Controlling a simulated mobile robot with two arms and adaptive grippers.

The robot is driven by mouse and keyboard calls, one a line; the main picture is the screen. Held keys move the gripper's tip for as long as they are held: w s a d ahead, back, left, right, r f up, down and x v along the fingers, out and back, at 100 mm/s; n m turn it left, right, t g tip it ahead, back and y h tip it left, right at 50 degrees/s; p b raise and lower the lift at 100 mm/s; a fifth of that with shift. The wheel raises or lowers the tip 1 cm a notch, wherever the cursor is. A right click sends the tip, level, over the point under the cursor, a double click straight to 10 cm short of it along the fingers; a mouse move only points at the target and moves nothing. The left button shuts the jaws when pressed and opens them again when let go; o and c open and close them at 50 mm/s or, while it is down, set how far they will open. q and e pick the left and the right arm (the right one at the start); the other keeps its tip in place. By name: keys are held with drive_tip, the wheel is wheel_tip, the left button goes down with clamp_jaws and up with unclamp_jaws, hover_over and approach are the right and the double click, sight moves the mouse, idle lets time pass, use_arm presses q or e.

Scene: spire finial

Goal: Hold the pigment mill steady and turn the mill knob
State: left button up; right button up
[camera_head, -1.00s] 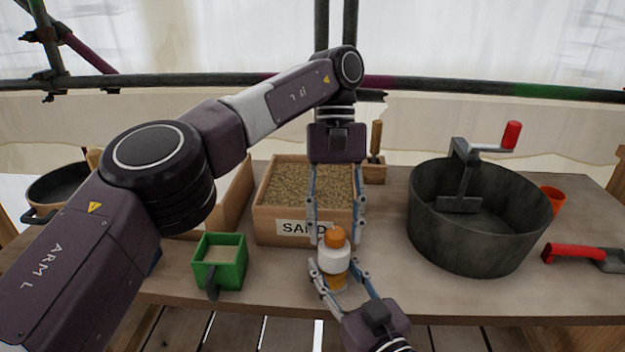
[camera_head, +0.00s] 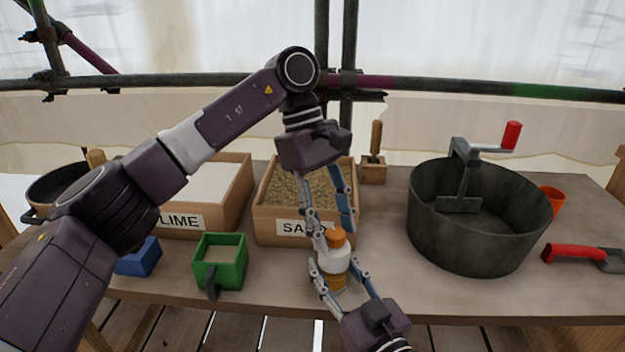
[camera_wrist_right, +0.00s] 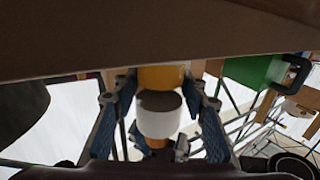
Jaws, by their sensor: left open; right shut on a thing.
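The pigment mill (camera_head: 334,262) stands upright near the table's front edge, with a white body, an amber lower part and an orange knob (camera_head: 336,238) on top. My right gripper (camera_head: 334,268) reaches in from the front and is shut on the mill's body. In the right wrist view, the mill (camera_wrist_right: 158,118) appears upside down between the two blue-padded fingers. My left gripper (camera_head: 333,228) comes down from above, tilted, with its fingers open. Its fingertips are at about knob height; whether they touch the knob I cannot tell.
A sand box (camera_head: 265,218) stands behind the mill, and a lime box (camera_head: 243,190) left of it. A green container (camera_head: 232,270) and a blue block (camera_head: 140,258) sit to the left. A big dark mixing tub (camera_head: 470,240) stands to the right. Bare table lies between mill and tub.

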use_arm(q)
drive_tip(key=n+t, duration=0.1)
drive_tip(key=n, duration=0.2)
drive_tip(key=n+t+h, duration=0.1)
drive_tip(key=n, duration=0.2)
drive_tip(key=shift+s+a, duration=0.1)
drive_tip(key=shift+s, duration=0.05)
drive_tip(key=n+t, duration=0.2)
drive_tip(key=n, duration=0.3)
drive_tip(key=shift+s, duration=0.15)
drive_tip(key=n+t, duration=0.1)
drive_tip(key=n, duration=0.2)
drive_tip(key=n+t+y, duration=0.1)
drive_tip(key=n, duration=0.2)
drive_tip(key=shift+s, duration=0.15)
drive_tip(key=n, duration=0.1)
drive_tip(key=n+y, duration=0.1)
drive_tip(key=n, duration=0.1)
drive_tip(key=n+t, duration=0.1)
drive_tip(key=shift+d+n, duration=0.25)
drive_tip(key=shift+n, duration=0.15)
drive_tip(key=s+a+r+m, duration=0.3)
drive_tip(key=r+m, duration=0.1)
drive_tip(key=r, duration=0.7)
drive_tip(key=shift+a+r+g+h, duration=0.2)
drive_tip(key=shift+g+h, duration=0.2)
drive_tip(key=shift+s, duration=0.1)
drive_tip(key=shift+d, duration=0.1)
